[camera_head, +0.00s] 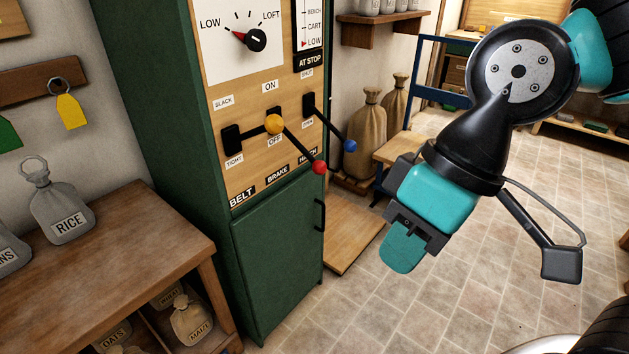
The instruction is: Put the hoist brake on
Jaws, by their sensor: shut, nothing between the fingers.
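The hoist control panel (258,165) is on the front of a green cabinet. Its brake slot is marked ON above and OFF below. The brake lever (300,146) seems to be the one with the red knob (319,167), slanting down towards OFF. Its base is partly hidden behind the yellow knob (275,124), which seems to end the belt lever (252,130), angled up. The blue-knobbed hatch lever (330,124) slants down. My gripper (403,258) is shut and empty, pointing down, to the right of the red knob and lower in the picture, apart from all levers.
A dial (245,38) above the levers points near LOW; a sign (311,60) reads AT STOP. A wooden table (130,235) with labelled sacks stands at left. Beyond the cabinet are a wooden platform (350,232) and sacks (364,135). Tiled floor (470,290) is open at right.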

